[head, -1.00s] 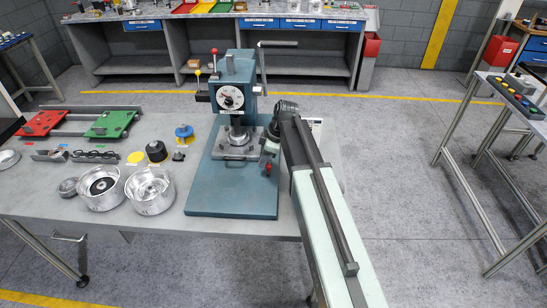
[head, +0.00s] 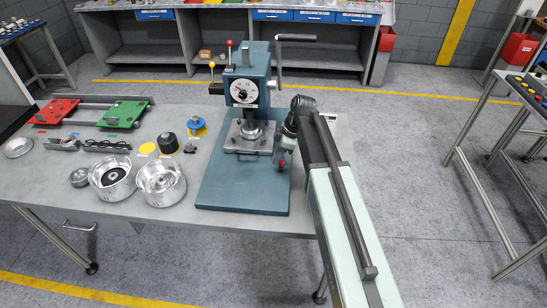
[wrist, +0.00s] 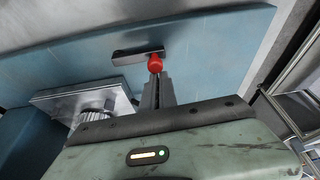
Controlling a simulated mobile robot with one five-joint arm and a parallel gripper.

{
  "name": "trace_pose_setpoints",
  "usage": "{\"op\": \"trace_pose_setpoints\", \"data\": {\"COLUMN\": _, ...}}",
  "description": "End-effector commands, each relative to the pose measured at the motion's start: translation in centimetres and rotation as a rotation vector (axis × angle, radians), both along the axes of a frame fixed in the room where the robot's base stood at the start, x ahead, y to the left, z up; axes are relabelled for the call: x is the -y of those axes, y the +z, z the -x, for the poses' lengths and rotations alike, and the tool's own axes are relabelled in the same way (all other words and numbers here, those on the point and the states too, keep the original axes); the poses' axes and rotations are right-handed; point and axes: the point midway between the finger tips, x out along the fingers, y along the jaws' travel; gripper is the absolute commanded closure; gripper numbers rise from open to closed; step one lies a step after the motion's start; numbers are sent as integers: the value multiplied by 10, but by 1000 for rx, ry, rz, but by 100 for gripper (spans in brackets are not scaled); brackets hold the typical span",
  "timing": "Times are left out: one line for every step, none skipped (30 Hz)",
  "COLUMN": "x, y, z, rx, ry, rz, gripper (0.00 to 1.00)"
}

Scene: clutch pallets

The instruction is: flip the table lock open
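The teal press (head: 250,75) stands on its teal base plate (head: 240,195) on the grey table. The table lock's red knob (head: 281,165) shows small at the right side of the press, just below my gripper (head: 283,152). In the wrist view the red knob (wrist: 155,63) stands in front of a short dark bar (wrist: 138,54) on the teal base. My gripper (wrist: 158,92) points at the knob, its narrow fingers close together. The knob is right at the fingertips; whether they touch it I cannot tell. The lower part of the lock is hidden behind the fingers.
A steel fixture plate (head: 248,137) sits under the press ram. Two metal bowls (head: 112,180), a yellow disc (head: 147,149) and a blue spool (head: 196,127) lie left of the press. Floor to the right is free up to another table (head: 530,98).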

Motion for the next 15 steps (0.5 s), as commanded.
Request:
{"op": "trace_pose_setpoints", "data": {"x": 3, "y": -1, "z": 0, "rx": -2, "ry": -2, "rz": 7, "gripper": 100}}
{"op": "trace_pose_setpoints", "data": {"x": 3, "y": -1, "z": 0, "rx": -2, "ry": -2, "rz": 7, "gripper": 100}}
{"op": "trace_pose_setpoints", "data": {"x": 3, "y": 0, "z": 0, "rx": -2, "ry": -2, "rz": 7, "gripper": 100}}
{"op": "trace_pose_setpoints", "data": {"x": 3, "y": 1, "z": 0, "rx": -2, "ry": -1, "rz": 7, "gripper": 100}}
{"op": "trace_pose_setpoints", "data": {"x": 3, "y": 3, "z": 0, "rx": -2, "ry": -1, "rz": 7, "gripper": 100}}
{"op": "trace_pose_setpoints", "data": {"x": 3, "y": 6, "z": 1, "rx": -2, "ry": -1, "rz": 7, "gripper": 100}}
{"op": "trace_pose_setpoints", "data": {"x": 4, "y": 9, "z": 0, "rx": -2, "ry": -1, "rz": 7, "gripper": 100}}
{"op": "trace_pose_setpoints", "data": {"x": 5, "y": 13, "z": 0, "rx": -2, "ry": -1, "rz": 7, "gripper": 100}}
{"op": "trace_pose_setpoints", "data": {"x": 6, "y": 18, "z": 0, "rx": -1, "ry": 0, "rz": 7, "gripper": 100}}
{"op": "trace_pose_setpoints", "data": {"x": 7, "y": 23, "z": 0, "rx": -1, "ry": 0, "rz": 6, "gripper": 100}}
{"op": "trace_pose_setpoints", "data": {"x": 8, "y": 29, "z": 0, "rx": -1, "ry": 0, "rz": 6, "gripper": 100}}
{"op": "trace_pose_setpoints", "data": {"x": 10, "y": 36, "z": 0, "rx": -1, "ry": 0, "rz": 5, "gripper": 100}}
{"op": "trace_pose_setpoints", "data": {"x": 12, "y": 43, "z": 0, "rx": -2, "ry": -1, "rz": 5, "gripper": 100}}
{"op": "trace_pose_setpoints", "data": {"x": 14, "y": 49, "z": 0, "rx": -2, "ry": -1, "rz": 5, "gripper": 100}}
{"op": "trace_pose_setpoints", "data": {"x": 17, "y": 58, "z": 0, "rx": -2, "ry": -1, "rz": 4, "gripper": 100}}
